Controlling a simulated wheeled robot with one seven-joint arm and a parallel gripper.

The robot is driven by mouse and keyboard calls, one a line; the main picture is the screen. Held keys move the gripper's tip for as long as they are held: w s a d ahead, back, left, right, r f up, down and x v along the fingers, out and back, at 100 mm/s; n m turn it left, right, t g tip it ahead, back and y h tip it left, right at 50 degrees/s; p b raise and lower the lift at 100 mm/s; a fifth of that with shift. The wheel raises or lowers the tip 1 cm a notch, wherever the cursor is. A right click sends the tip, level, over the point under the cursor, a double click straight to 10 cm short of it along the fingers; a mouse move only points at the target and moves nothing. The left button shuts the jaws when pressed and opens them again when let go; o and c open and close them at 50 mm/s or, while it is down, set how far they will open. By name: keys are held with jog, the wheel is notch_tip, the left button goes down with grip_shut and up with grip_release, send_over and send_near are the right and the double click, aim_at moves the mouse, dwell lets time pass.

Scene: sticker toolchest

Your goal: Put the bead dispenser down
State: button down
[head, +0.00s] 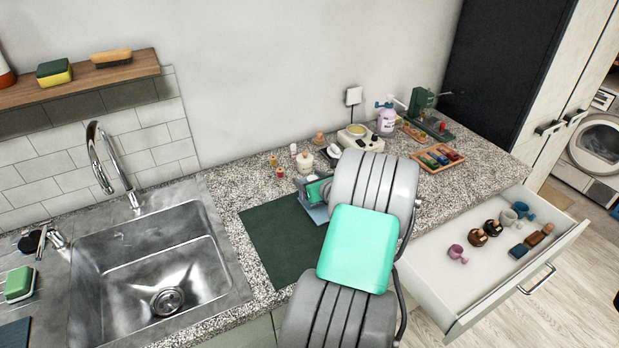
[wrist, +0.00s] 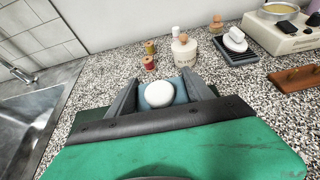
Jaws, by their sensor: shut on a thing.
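My gripper (wrist: 160,92) is shut on the bead dispenser (wrist: 159,95), which shows a round white top and a blue part between the two grey fingers. In the head view my gripper (head: 308,195) is over the counter, at the right edge of the dark green mat (head: 268,243). A blue piece shows beside the fingers there, but my arm hides most of the dispenser. I cannot tell whether its base touches the counter or mat.
Behind the gripper stand thread spools (wrist: 150,63), a cream jar (wrist: 184,53) and a dark soap tray (wrist: 237,50). A sink (head: 165,265) is at left. An open drawer (head: 480,275) with several small items juts out at right.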

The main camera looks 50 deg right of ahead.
jog(key=shift+f, duration=0.15)
jog(key=shift+c, duration=2)
grip_release()
jog(key=shift+s+r, duration=0.1)
jog(key=shift+r, duration=0.1)
jog(key=b+v, duration=0.1)
jog(key=v, duration=1.1)
jog(key=w+a+n+g+y, duration=0.2)
jog(key=w+a+n+g, duration=0.15)
jog(key=a+n, duration=0.75)
jog(key=w+a+n+g+y, duration=0.2)
jog(key=w+a+n+y, duration=0.15)
jog(key=a+n, duration=0.75)
jog(key=s+a+r+n+g, duration=0.1)
jog(key=s+a+r+n, duration=0.1)
jog(key=s+a+n, duration=0.3)
jog(key=s+a+r+n+g+h, duration=0.1)
jog(key=s+a+n, duration=0.4)
jog(key=a+n, duration=0.6)
jog(key=shift+s+a+r+n+g, duration=0.25)
jog(key=shift+s+r+n+g, duration=0.25)
jog(key=shift+n+g, duration=0.35)
